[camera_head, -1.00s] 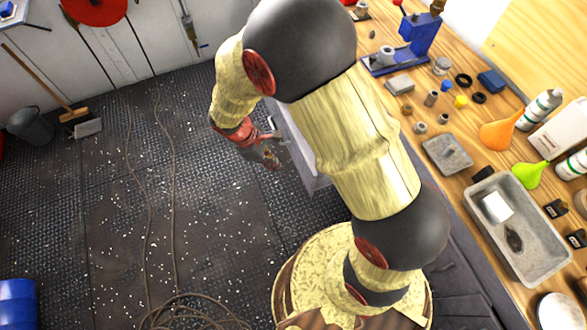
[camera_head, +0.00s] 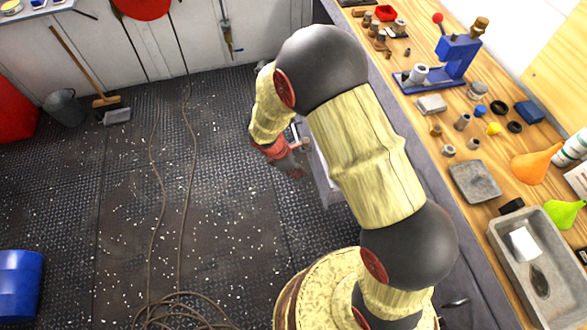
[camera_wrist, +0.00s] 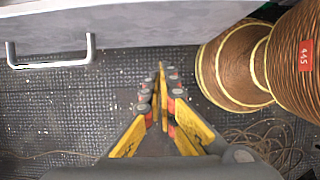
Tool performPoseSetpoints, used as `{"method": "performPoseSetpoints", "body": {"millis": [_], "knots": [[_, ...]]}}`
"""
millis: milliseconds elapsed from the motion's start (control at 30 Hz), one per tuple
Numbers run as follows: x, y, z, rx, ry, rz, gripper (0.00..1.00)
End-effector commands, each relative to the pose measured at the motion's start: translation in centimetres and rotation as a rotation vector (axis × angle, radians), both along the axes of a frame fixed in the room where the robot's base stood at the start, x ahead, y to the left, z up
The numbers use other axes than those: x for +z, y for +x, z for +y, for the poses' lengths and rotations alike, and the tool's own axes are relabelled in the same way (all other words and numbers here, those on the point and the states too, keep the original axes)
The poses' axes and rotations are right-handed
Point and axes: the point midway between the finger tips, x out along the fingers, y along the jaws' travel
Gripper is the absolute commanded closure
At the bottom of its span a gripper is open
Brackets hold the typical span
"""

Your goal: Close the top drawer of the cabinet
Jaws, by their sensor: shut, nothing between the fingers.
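The grey drawer (camera_head: 323,178) sticks out from the workbench's front and is partly hidden behind my arm in the head view. In the wrist view a grey drawer front (camera_wrist: 150,22) spans the top, with a metal bar handle (camera_wrist: 50,63) at the left. My gripper (camera_head: 297,168) is just left of the drawer in the head view. In the wrist view my gripper (camera_wrist: 161,70) is shut and empty, its fingertips below the panel's lower edge in the picture and right of the handle. I see no clear contact with the drawer.
The wooden workbench (camera_head: 425,120) on the right carries a blue press (camera_head: 455,58), a grey tray (camera_head: 505,248) and small parts. Cables (camera_head: 182,190) lie on the dark riveted floor. A blue barrel (camera_head: 18,285) stands at lower left. The floor left of my arm is mostly clear.

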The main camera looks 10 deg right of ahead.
Motion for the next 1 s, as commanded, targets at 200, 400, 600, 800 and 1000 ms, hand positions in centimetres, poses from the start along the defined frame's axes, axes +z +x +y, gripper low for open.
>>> {"method": "performPoseSetpoints", "body": {"millis": [200,400,600,800,1000], "knots": [[-0.3,0.0,-3.0,-0.004,0.0,-0.001,1.0],[-0.2,-0.1,-4.0,-0.002,0.0,0.0,1.0],[-0.1,-0.1,-4.1,0.0,0.0,0.001,1.0],[-0.1,-0.1,-4.2,-0.001,0.0,0.001,1.0],[0.0,-0.1,-5.7,-0.004,0.0,0.001,1.0]]}}
